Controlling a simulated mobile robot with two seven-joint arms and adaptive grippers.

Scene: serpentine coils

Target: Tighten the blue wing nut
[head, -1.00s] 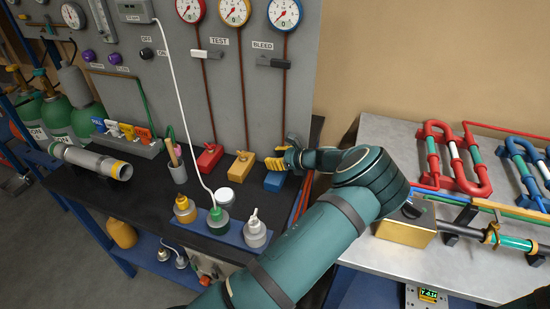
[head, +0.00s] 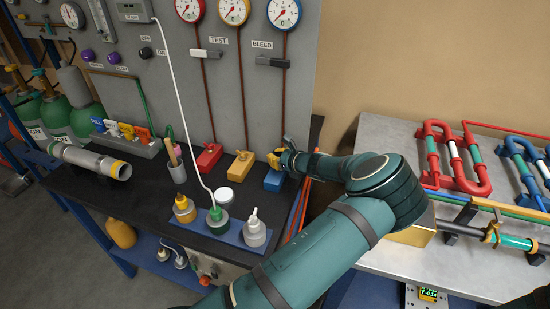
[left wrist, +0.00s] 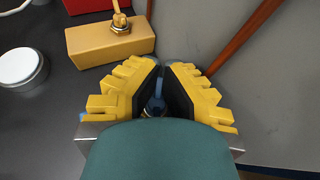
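The blue block (head: 275,180) stands on the black bench at the foot of the right-hand panel pipe. The blue wing nut (left wrist: 155,100) belongs to it; in the left wrist view a little blue shows between my finger pads, and the rest is hidden. My left gripper (head: 284,157) is above the block. In the left wrist view its yellow, black-padded fingers (left wrist: 161,85) are drawn close together around the wing nut and appear shut on it. My right gripper is not in view.
The yellow block with its wing nut (head: 239,167) and the red block (head: 209,158) stand to the left. A white-lidded jar (head: 225,196) and several bottles on a blue tray (head: 247,238) are in front. The grey panel (head: 330,30) rises close behind.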

